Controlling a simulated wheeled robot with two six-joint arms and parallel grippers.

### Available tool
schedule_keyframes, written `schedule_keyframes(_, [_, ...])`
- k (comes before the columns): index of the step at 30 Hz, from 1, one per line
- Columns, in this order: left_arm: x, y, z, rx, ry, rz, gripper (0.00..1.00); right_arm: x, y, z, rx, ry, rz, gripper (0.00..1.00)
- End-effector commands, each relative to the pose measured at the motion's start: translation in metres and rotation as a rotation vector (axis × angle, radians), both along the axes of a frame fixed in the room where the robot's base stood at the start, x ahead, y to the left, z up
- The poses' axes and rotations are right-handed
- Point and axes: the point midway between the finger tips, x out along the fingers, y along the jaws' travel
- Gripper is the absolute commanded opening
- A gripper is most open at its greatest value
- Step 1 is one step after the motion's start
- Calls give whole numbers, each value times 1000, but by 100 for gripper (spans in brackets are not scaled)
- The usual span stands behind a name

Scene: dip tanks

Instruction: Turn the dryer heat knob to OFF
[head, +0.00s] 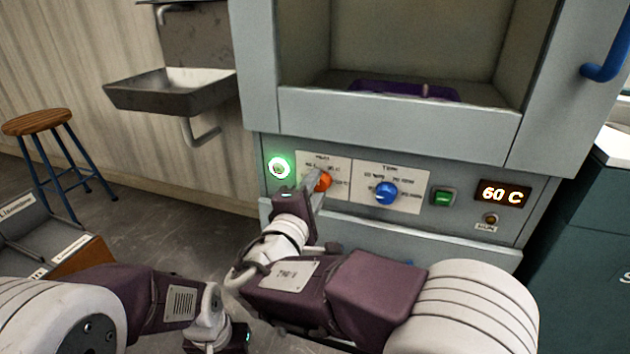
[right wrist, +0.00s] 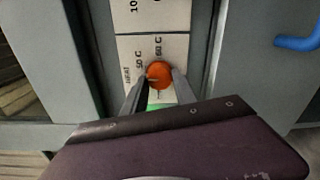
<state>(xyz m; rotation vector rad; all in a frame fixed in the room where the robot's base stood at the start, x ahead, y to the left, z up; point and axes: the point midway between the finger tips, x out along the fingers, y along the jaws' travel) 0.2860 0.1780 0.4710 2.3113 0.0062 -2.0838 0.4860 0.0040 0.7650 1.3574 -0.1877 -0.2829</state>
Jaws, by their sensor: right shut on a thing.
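The orange heat knob (head: 324,181) sits on a white label plate on the dryer's front panel. My right gripper (head: 315,183) is at this knob. In the right wrist view the knob (right wrist: 159,73) lies between the two fingertips of my right gripper (right wrist: 158,82), which is shut on it. Labels with 50 C and 60 C show around the knob there. The knob's exact pointer direction is hard to make out.
A blue time knob (head: 386,192) and a green switch (head: 443,196) are right of the heat knob. A glowing green button (head: 279,167) is close on its left. The dryer's open chamber above holds a purple tray (head: 402,90). A blue handle (head: 607,62) is at upper right.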

Motion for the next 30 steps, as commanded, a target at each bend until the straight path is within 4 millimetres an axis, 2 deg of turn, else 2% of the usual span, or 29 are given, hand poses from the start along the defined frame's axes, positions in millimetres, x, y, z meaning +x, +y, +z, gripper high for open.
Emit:
schedule_keyframes(1, [0,0,8,0,0,0,0,0,0,3,-43,17,-1,0])
schedule_keyframes(17, [0,0,61,0,0,0,0,0,-1,2,-523,175,0,0])
schedule_keyframes(30, [0,0,117,0,0,0,0,-1,-2,3,-921,304,1,0])
